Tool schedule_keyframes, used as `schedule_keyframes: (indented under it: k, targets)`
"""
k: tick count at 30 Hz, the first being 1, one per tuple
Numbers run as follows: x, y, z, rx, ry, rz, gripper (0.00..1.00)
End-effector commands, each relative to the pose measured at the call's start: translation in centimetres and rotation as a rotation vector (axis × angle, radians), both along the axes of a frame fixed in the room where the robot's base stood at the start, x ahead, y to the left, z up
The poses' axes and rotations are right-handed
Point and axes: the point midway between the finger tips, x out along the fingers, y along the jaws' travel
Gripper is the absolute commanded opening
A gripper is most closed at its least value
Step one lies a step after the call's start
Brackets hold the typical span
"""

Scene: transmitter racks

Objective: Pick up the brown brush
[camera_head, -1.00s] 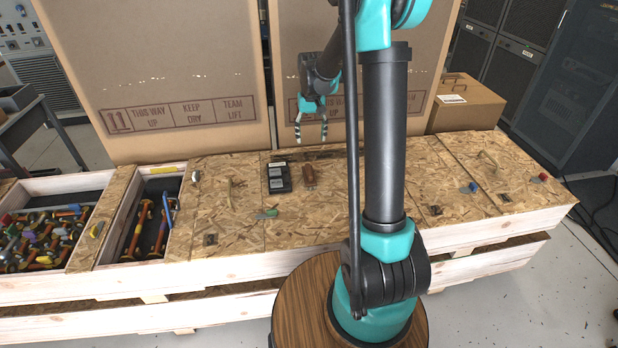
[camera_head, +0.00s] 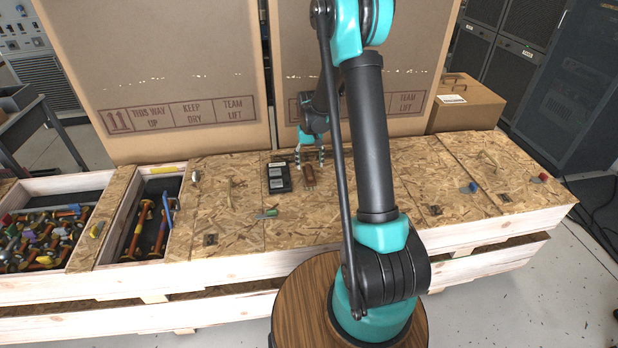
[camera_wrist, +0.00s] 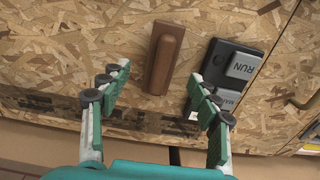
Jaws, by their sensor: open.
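The brown brush (camera_head: 309,175) lies on the particle-board crate top, just right of a dark switch box. In the wrist view the brown brush (camera_wrist: 162,62) shows as a narrow brown block, upper centre, just beyond the gap between the fingertips. My gripper (camera_head: 310,158) is open and empty, low over the crate top at the far end of the brush. In the wrist view my gripper (camera_wrist: 160,78) has its fingers spread, one to each side of the brush's line. The brush's underside is hidden.
The dark switch box (camera_wrist: 232,72) with light buttons sits close beside the brush, near the right finger. Tall cardboard boxes (camera_head: 360,60) stand behind. A small green-and-red item (camera_head: 267,213) lies nearer. An open bin (camera_head: 40,187) at left holds several tools.

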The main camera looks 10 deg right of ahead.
Motion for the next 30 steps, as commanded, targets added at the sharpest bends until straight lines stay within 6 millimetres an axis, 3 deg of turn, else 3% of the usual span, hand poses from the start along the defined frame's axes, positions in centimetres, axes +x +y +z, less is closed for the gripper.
schedule_keyframes:
  k: [12,21,30]
  targets:
    - [0.2,0.3,-4.8,0.000,0.000,0.000,0.62]
    - [0.2,0.2,-5.0,0.000,0.000,0.000,0.61]
    - [0.2,0.2,-5.0,0.000,0.000,0.000,0.24]
